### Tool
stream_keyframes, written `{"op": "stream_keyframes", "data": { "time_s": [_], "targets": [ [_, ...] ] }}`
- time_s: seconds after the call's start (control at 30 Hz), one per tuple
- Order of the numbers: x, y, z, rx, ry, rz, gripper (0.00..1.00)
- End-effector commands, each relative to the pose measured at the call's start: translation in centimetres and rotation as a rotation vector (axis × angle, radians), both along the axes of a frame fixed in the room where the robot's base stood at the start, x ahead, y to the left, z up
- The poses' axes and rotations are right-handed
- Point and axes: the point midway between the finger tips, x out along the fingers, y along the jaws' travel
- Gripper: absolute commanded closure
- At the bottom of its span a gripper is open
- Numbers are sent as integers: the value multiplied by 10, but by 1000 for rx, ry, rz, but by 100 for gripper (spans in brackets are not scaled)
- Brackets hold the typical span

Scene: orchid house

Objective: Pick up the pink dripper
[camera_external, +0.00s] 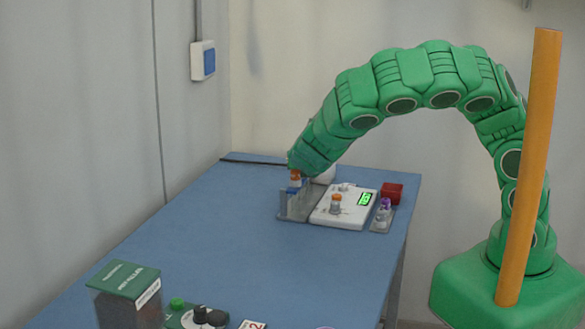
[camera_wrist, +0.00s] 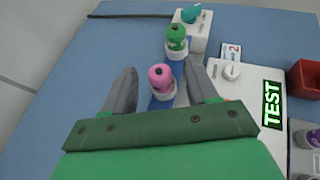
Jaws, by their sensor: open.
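The pink dripper (camera_wrist: 161,76) stands in a white collar on a blue strip, near the middle of the wrist view. The two grey fingers of my gripper (camera_wrist: 163,68) are apart, one on each side of it, with nothing visibly clamped. Whether either finger touches it I cannot tell. In the external view my gripper (camera_external: 299,166) is low over the grey rack at the far end of the table. I cannot make out the pink dripper there; an orange-topped piece (camera_external: 295,177) shows just under my wrist.
A green dripper (camera_wrist: 176,40) stands just beyond the pink one. Right of it is a white device (camera_external: 345,207) with a lit green display. A red box (camera_external: 392,193) and a purple-capped bottle (camera_external: 384,212) stand farther right. The middle of the blue table (camera_external: 215,235) is clear.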

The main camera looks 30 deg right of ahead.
Motion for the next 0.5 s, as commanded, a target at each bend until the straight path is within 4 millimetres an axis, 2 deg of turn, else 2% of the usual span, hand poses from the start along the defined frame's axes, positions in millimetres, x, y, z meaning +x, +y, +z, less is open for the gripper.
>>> {"op": "stream_keyframes", "data": {
  "time_s": [0.1,0.13,0.5],
  "targets": [
    [0,0,0,0,0,0,42],
    [0,0,0,0,0,0,45],
    [0,0,1,0,-1,0,100]
  ]
}}
